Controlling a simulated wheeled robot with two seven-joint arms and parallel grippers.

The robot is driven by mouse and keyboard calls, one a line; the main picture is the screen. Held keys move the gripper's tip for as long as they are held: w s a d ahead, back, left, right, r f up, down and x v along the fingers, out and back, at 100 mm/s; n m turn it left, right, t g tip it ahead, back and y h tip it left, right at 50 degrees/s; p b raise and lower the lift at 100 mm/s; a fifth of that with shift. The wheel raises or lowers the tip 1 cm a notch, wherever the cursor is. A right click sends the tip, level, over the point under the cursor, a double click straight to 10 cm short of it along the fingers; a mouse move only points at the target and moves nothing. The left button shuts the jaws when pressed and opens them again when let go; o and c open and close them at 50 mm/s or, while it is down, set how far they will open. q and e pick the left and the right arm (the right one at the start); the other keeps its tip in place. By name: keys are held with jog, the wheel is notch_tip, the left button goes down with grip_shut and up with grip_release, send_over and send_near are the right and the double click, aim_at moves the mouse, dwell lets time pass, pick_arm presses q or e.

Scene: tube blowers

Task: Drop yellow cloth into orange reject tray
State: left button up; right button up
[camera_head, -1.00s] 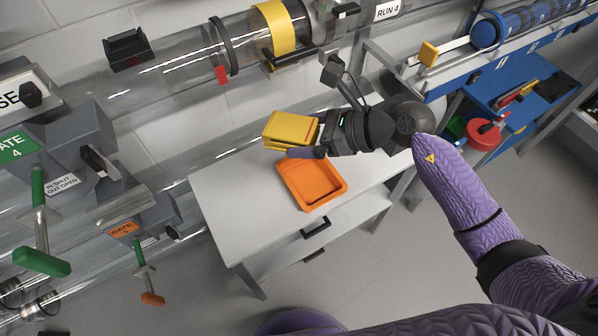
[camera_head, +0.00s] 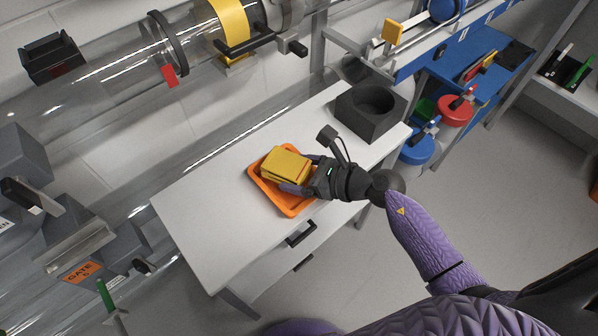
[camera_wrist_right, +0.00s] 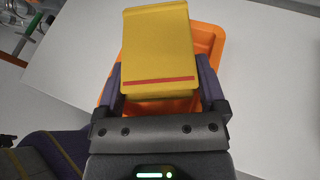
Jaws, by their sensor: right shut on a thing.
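The yellow cloth (camera_head: 285,166) is a folded pad with a red stripe, seen over the orange reject tray (camera_head: 290,207) on the white table. My right gripper (camera_head: 297,176) is shut on the cloth. In the right wrist view the cloth (camera_wrist_right: 158,45) sits between the two fingers of my gripper (camera_wrist_right: 160,85), with the orange tray (camera_wrist_right: 207,40) behind and below it. The cloth hides much of the tray's inside. I cannot tell whether the cloth touches the tray floor. My left gripper is not in view.
The white table (camera_head: 200,205) is clear to the left of the tray. A black block with a round hole (camera_head: 371,108) stands at the table's far right. A clear pipe (camera_head: 110,75) runs along the wall. Blue and red round containers (camera_head: 455,110) stand at right.

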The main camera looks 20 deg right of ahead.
jog(key=shift+f+b, duration=0.55)
jog(key=shift+f, duration=0.1)
jog(key=o, duration=0.9)
jog(key=shift+r, duration=0.1)
